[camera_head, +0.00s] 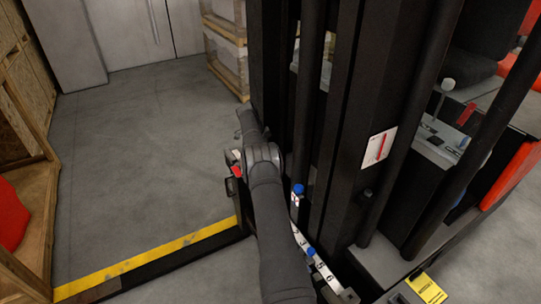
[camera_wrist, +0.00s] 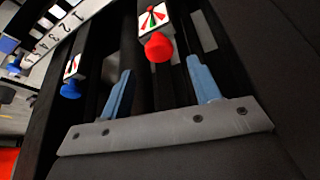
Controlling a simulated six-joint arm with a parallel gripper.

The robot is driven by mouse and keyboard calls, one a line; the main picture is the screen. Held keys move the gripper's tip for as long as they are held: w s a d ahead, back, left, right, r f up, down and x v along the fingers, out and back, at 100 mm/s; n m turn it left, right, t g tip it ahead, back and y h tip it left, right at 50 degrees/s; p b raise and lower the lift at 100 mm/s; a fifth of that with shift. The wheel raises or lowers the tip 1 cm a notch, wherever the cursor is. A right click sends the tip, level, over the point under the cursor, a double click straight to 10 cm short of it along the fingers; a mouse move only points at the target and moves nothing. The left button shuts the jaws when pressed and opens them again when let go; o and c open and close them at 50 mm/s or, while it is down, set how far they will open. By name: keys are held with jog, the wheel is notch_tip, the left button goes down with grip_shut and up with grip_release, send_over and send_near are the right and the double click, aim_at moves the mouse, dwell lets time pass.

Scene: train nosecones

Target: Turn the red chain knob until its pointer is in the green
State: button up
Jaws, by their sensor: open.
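The red knob (camera_wrist: 159,47) is in the upper middle of the wrist view, below a white dial plate (camera_wrist: 153,18) with green and red wedges. I cannot make out where its pointer stands. My gripper (camera_wrist: 160,66) is open, with its two blue fingers spread to the left and right of the knob in the picture. The knob appears beyond the fingertips, and nothing is held. In the head view a small red spot (camera_head: 236,170) shows beside my arm and is probably this knob. My fingers cannot be made out there.
A blue knob (camera_wrist: 71,89) with its own dial stands left of the fingers. A white numbered strip (camera_wrist: 48,40) lies beyond it. In the head view, black mast rails (camera_head: 345,110) rise right of my arm. Open grey floor (camera_head: 140,150) lies left.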

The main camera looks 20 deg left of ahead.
jog(key=v, duration=1.2)
jog(key=shift+r, duration=0.2)
jog(key=s+a+f+m+t+h, duration=0.25)
jog(key=s+f+m+t, duration=0.5)
jog(key=m, duration=0.85)
jog(key=s+a+f+m+t+h, duration=0.1)
jog(key=s+f+m+t+h, duration=0.3)
jog(key=f+m, duration=0.85)
jog(key=w+d+m, duration=0.1)
jog(key=w+d, duration=0.2)
jog(key=w, duration=0.2)
jog(key=w+d+r+m, duration=0.1)
jog(key=w+d, duration=0.2)
jog(key=w, duration=0.2)
jog(key=w+d+r+m, duration=0.1)
jog(key=w+d, duration=0.2)
jog(key=w, duration=0.2)
jog(key=shift+w+d+r+t, duration=0.1)
jog(key=shift+d+r+t, duration=0.1)
jog(key=shift+d+t, duration=0.15)
jog(key=c, duration=1)
